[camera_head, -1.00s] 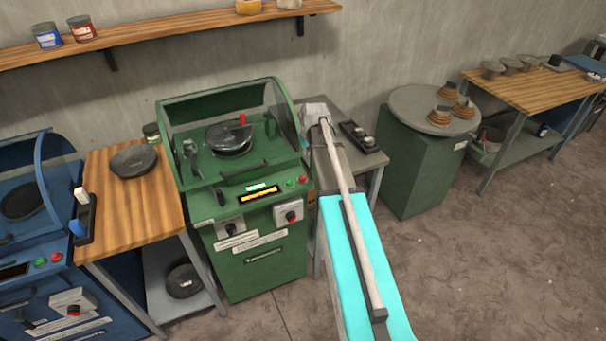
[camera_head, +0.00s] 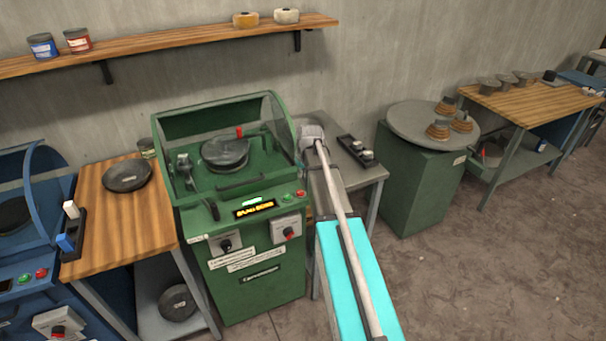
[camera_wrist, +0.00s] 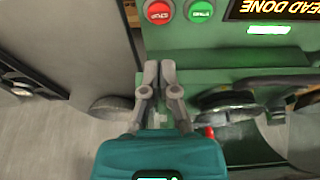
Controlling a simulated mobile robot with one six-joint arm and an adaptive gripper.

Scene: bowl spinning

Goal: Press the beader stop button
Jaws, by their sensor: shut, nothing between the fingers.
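The green machine (camera_head: 262,290) has a front panel with a lit yellow display (camera_head: 254,209), a green button (camera_head: 288,196) and a red button (camera_head: 301,194). In the wrist view the picture is upside down: the red stop button (camera_wrist: 158,12) and the green start button (camera_wrist: 201,12) are at the top, beside the display (camera_wrist: 275,9) reading "BEAD DONE". My gripper (camera_wrist: 159,66) is shut and empty, with its fingertips below the red button in the picture and apart from it. In the head view my arm's far end is right of the machine; the fingers cannot be made out.
A clear guard (camera_head: 272,120) rises over the machine's round black plate (camera_head: 225,152). A grey table (camera_head: 375,172) with a switch box (camera_head: 357,150) stands to the right, behind my arm. A wooden table (camera_head: 105,205) and a blue machine (camera_head: 25,250) are at the left.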

